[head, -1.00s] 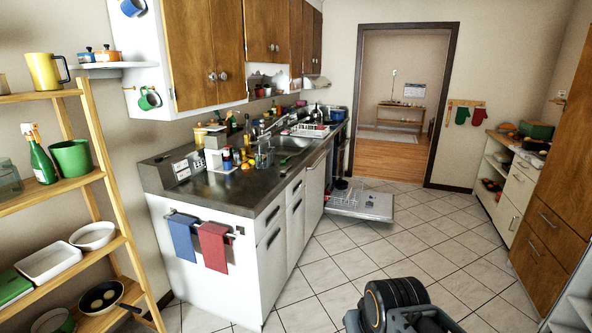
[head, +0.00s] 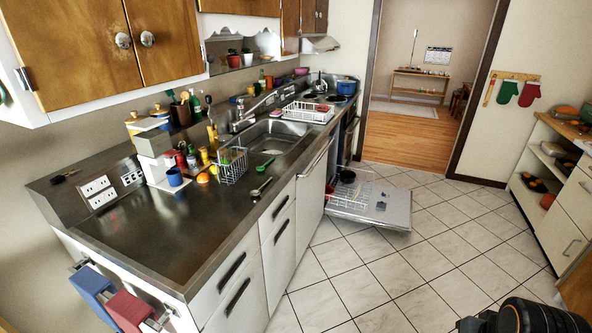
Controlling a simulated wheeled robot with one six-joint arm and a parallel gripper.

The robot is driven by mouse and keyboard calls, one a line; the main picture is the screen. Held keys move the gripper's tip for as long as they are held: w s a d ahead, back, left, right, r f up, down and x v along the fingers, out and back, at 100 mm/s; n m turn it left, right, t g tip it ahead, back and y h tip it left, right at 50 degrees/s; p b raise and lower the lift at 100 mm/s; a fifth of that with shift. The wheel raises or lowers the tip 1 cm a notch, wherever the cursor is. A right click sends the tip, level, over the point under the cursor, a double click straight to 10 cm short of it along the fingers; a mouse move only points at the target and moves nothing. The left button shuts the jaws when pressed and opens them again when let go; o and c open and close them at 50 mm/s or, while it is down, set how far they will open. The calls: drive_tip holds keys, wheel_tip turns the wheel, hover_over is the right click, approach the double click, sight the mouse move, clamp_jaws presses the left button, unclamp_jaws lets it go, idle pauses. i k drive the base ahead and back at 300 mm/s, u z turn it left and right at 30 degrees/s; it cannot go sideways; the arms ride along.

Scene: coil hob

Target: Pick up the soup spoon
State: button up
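A small spoon-shaped thing (head: 261,188) lies on the dark steel counter (head: 150,235), near its front edge and just right of the wire basket. It looks like a spoon, but is too small to tell whether it is the soup spoon. A dark rounded part of my own arm shows at the bottom right corner, far from the counter. My gripper's fingers are not in view.
A wire basket (head: 232,165), a blue cup (head: 175,177) and several bottles stand behind the spoon-shaped thing. The sink (head: 275,140) and white dish rack (head: 307,111) lie beyond. The open dishwasher door (head: 370,204) juts over the floor. The tiled floor (head: 430,255) is clear.

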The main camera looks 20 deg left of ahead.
sight(254, 194)
drive_tip(key=u, duration=0.2)
drive_tip(key=i, duration=1.1)
drive_tip(key=u, duration=1.6)
drive_tip(key=i, duration=0.9)
drive_tip(key=u, duration=0.9)
